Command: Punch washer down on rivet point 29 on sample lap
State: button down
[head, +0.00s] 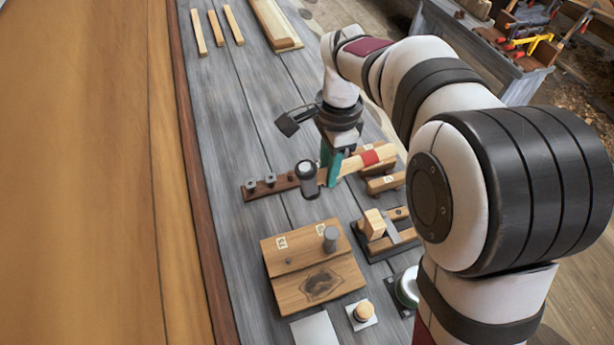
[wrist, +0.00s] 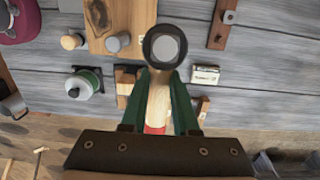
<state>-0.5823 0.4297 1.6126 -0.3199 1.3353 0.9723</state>
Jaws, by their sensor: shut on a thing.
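My gripper (head: 335,168) has green fingers and is shut on the wooden handle of a hammer (head: 308,182). The hammer has a red band and a dark head with a grey face; in the wrist view its handle (wrist: 159,102) lies between the fingers. The sample lap (head: 318,283) is a wooden board of overlapping planks with small number labels, too small to read surely. A grey cylinder, seemingly the punch (head: 330,239), stands upright near its far right corner. The hammer head is beyond the lap, apart from the punch. Any washer or rivet under the punch is hidden.
A dark strip with several grey pieces (head: 269,187) lies left of the hammer. A wooden block fixture (head: 374,223), a knobbed tool (head: 363,311), a white sheet (head: 313,329) and a green pot (wrist: 83,84) stand around the lap. The brown hull (head: 90,180) borders the bench at left.

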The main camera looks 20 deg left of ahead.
jog(key=s+d+r+g+y, duration=0.1)
jog(key=s+d+r, duration=0.3)
jog(key=d+r, duration=0.3)
jog(key=shift+s+r, duration=0.2)
jog(key=shift+r, duration=0.4)
jog(key=shift+d, duration=0.1)
notch_tip(320, 180, down, 14)
notch_tip(320, 180, up, 12)
jog(key=t, duration=0.1)
jog(key=shift+s+f+h, duration=0.15)
jog(key=shift+h, duration=0.25)
